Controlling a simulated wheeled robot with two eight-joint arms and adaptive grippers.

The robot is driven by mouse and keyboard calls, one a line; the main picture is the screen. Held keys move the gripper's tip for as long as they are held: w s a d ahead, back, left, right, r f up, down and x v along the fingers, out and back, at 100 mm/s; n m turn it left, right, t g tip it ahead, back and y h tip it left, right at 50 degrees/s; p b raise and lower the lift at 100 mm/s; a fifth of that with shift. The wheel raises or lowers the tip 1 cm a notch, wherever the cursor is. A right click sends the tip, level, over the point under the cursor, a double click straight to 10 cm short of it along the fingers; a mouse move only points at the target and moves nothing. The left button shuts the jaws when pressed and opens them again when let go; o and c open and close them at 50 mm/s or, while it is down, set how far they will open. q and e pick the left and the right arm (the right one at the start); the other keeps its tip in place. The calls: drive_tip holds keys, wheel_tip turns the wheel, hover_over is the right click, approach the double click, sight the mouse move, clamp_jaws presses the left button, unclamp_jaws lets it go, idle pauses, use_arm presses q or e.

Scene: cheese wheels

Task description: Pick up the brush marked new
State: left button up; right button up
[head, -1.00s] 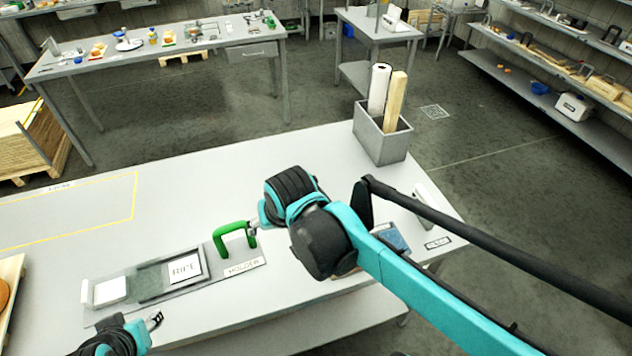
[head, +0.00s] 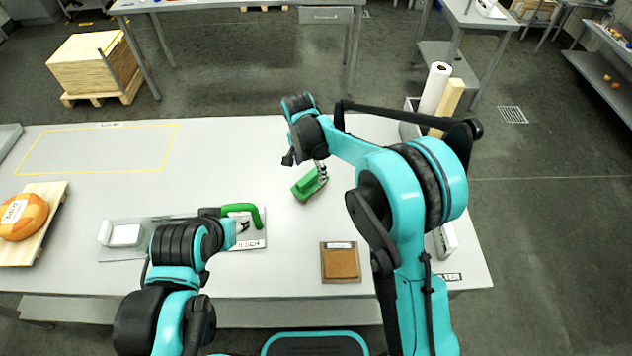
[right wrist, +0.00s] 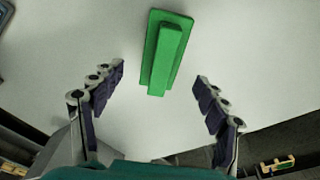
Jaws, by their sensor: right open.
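A green brush-like block with a raised bar handle (head: 307,186) lies on the table in the head view; I cannot read any mark on it. In the right wrist view the same green block (right wrist: 165,55) lies ahead, between and just beyond the fingertips. My right gripper (right wrist: 160,76) is open and empty; in the head view it (head: 318,168) is at the block. A green curved handle (head: 250,212) rises at the right end of the grey holder (head: 172,222). My left gripper (head: 242,227) is beside that handle; its jaw state and any contact are unclear.
A small tray with an orange-brown pad (head: 341,264) lies near the front edge. An orange cheese wheel (head: 22,216) sits on a board at far left. A grey bin (head: 411,104) with rolls stands behind my right arm. The yellow-outlined area (head: 95,150) is clear.

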sight(310, 175)
drive_tip(key=f, duration=0.3)
drive_tip(key=f+b, duration=0.1)
drive_tip(key=f, duration=0.1)
drive_tip(key=shift+w+f, duration=0.2)
drive_tip(key=shift+f, duration=0.2)
drive_tip(key=c, duration=1.5)
drive_tip(key=shift+r, duration=0.5)
drive_tip(key=r, duration=0.2)
drive_tip(key=r+p, duration=0.1)
drive_tip(key=r, duration=0.1)
drive_tip(key=shift+s+d, duration=0.2)
drive_tip(key=s+d+r, duration=0.2)
drive_tip(key=s+d+r+p, duration=0.1)
drive_tip(key=s+d+r, duration=0.1)
drive_tip(key=s, duration=0.1)
drive_tip(key=s+d+r+p, duration=0.1)
drive_tip(key=s+d+r, duration=0.1)
drive_tip(key=s+d, duration=0.1)
drive_tip(key=shift+s+d+r, duration=0.1)
drive_tip(key=shift+s, duration=0.1)
